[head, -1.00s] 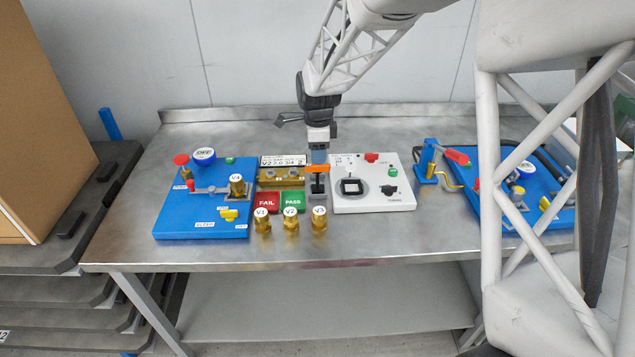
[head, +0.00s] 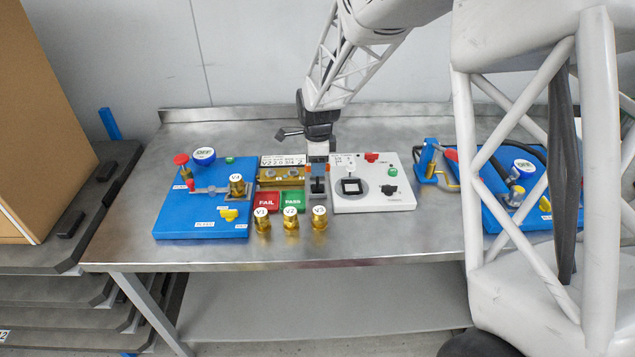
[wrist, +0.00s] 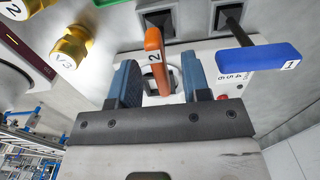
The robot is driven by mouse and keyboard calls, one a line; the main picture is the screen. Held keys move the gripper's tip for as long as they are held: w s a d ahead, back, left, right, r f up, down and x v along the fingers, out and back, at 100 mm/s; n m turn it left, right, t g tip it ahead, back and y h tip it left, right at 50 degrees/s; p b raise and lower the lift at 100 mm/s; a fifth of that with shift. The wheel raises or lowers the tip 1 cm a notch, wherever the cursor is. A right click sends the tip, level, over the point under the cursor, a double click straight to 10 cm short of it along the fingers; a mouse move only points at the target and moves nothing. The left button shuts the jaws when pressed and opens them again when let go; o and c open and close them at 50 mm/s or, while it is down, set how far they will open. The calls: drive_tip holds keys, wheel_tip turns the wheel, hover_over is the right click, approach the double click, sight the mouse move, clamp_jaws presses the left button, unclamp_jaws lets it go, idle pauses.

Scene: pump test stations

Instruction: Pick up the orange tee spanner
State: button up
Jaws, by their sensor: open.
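The orange tee spanner (wrist: 154,52), marked 2, stands in the wrist view with its handle between my two blue jaws. My gripper (wrist: 160,78) is open, with one jaw on each side of the handle and a visible gap on both sides.
A blue spanner (wrist: 260,58) marked 1 stands close to the right jaw in the wrist view. A brass valve V3 (head: 319,220) is just in front of the holder. The white test box (head: 372,198) is close on the right, the green PASS pad (head: 292,200) on the left.

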drive_tip(key=shift+f, duration=1.75)
clamp_jaws()
